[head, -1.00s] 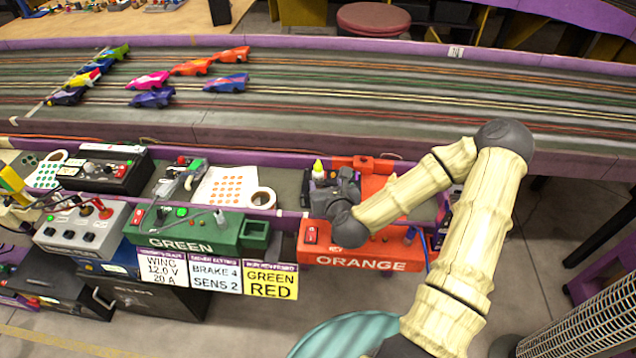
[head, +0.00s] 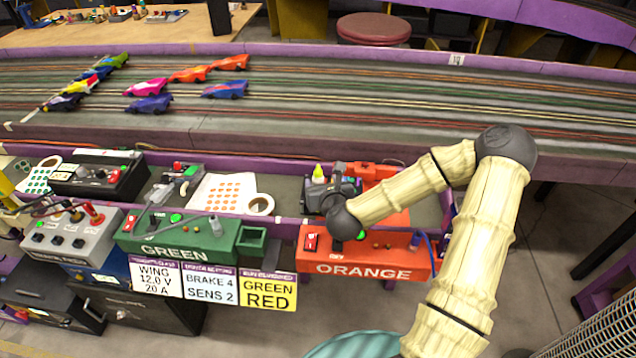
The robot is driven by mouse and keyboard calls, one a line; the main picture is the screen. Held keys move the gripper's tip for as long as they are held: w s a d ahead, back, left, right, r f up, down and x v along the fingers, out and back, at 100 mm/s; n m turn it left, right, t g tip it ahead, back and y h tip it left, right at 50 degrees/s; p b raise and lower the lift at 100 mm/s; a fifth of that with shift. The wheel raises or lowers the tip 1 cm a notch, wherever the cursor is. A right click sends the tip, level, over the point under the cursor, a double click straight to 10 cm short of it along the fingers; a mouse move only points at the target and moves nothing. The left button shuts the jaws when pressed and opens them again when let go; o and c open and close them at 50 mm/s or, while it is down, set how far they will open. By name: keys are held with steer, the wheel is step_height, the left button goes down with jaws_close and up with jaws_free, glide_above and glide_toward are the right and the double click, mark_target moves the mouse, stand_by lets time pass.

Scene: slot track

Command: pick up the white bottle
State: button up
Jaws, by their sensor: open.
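A small bottle (head: 318,174) with a yellow-green pointed cap and a pale body stands on the grey shelf behind the orange box. Its lower part is hidden by my gripper (head: 318,190). My gripper is dark, low over the shelf, and open. Its fingers are right at the bottle in the picture. I cannot tell whether they touch it or whether the bottle is between them.
An orange box (head: 365,265) lies in front, below my wrist. A tape roll (head: 261,204) and dotted sheet (head: 222,192) lie left of the bottle. A green box (head: 178,238) stands farther left. The purple-edged track with toy cars runs behind.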

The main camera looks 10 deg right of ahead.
mark_target(319, 178)
steer(key=x, duration=0.5)
steer(key=shift+s+d+f+b, duration=0.1)
steer(key=shift+s+f+b, duration=0.05)
steer(key=shift+f+b, duration=0.25)
steer(key=c, duration=1.1)
step_height(319, 178, up, 10)
steer(key=p, duration=0.2)
steer(key=shift+p, duration=0.3)
